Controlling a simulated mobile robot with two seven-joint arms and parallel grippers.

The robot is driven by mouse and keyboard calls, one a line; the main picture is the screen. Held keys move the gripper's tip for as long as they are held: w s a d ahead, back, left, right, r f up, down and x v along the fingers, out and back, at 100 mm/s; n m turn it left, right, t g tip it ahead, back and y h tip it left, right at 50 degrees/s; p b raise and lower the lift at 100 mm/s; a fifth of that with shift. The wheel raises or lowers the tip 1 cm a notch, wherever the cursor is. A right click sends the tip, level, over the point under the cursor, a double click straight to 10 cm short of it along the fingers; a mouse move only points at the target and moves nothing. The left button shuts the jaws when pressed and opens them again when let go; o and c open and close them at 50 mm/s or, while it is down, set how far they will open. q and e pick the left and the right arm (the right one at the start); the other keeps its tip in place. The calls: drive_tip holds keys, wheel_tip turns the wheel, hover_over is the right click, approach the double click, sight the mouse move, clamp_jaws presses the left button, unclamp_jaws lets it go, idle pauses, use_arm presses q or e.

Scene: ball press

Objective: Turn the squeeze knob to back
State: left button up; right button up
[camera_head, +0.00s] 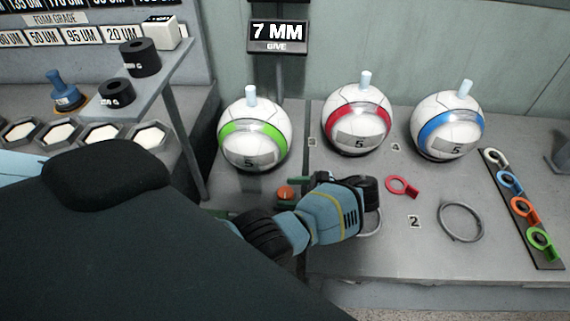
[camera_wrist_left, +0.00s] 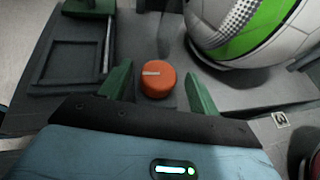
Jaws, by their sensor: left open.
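The squeeze knob is an orange round knob (camera_head: 286,193) in front of the green-banded ball. It also shows in the left wrist view (camera_wrist_left: 157,83), with a pale mark on its top lying roughly crosswise toward the left. My left gripper (camera_wrist_left: 158,90) has its green fingers spread, one on each side of the knob. Gaps show between the fingers and the knob in that view, and I cannot tell any contact. In the head view my blue wrist and dark arm cover much of the area around the knob. My right gripper is not in view.
The green-banded ball (camera_head: 252,143) stands close behind the knob. A red-banded ball (camera_head: 356,136) and a blue-banded ball (camera_head: 447,138) stand to its right. A red ring (camera_head: 402,186), a grey ring (camera_head: 460,221) and a rack of coloured rings (camera_head: 518,205) lie at the right. A sign (camera_head: 277,36) reads 7 MM.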

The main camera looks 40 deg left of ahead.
use_arm(q)
drive_tip(key=shift+v, duration=2.55)
